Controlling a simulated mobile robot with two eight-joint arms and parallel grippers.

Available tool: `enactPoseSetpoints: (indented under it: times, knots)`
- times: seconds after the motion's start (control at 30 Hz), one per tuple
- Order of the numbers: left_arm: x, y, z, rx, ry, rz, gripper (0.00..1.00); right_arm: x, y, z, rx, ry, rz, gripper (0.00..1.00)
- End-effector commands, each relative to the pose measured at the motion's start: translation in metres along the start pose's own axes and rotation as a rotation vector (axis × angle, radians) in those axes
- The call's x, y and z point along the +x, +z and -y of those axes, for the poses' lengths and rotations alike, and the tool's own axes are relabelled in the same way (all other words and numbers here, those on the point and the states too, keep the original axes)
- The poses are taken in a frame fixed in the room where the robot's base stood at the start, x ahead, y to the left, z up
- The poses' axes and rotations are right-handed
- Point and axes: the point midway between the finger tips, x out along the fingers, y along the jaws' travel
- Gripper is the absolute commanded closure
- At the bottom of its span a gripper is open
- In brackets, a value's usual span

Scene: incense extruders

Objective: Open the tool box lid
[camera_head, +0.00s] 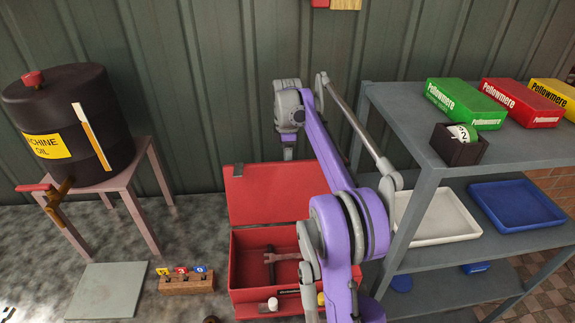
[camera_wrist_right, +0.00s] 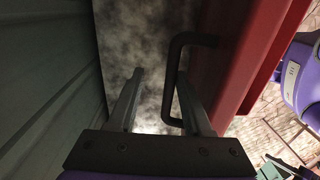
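The red tool box (camera_head: 240,275) stands on the floor in the head view, with its lid (camera_head: 262,205) raised and leaning back toward the wall. Tools (camera_head: 283,256) lie inside the box. My right arm reaches over the box, and its gripper (camera_head: 288,152) points down at the lid's top edge. In the wrist view the right gripper (camera_wrist_right: 162,78) has its fingers apart. A dark bar handle (camera_wrist_right: 172,75) on the red lid (camera_wrist_right: 245,60) shows between the fingers, close to the right-hand finger; contact cannot be told. My left gripper is not in view.
A grey shelf rack (camera_head: 420,155) with boxes and trays stands close on the right. An oil drum (camera_head: 75,125) on a stand is at the left. A wooden block (camera_head: 187,284) with small coloured tags sits left of the box. The corrugated wall (camera_head: 200,90) is close behind.

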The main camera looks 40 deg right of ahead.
Motion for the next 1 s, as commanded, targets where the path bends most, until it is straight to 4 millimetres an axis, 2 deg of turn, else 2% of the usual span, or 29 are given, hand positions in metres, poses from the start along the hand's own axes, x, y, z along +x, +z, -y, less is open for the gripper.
enactPoseSetpoints:
  times: [0.3,0.43,0.8,1.0]
  knots:
    - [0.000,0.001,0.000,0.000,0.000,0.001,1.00,0.000,-0.001,0.001,-0.001,-0.003,-0.001,0.53]
    - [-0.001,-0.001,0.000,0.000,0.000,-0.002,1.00,-0.008,-0.001,0.001,-0.001,-0.002,-0.001,0.53]
    - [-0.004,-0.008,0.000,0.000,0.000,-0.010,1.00,-0.078,-0.001,0.001,-0.001,-0.001,-0.001,0.53]
    - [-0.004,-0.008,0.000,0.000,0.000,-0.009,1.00,-0.099,-0.001,0.001,-0.001,-0.001,0.000,0.53]
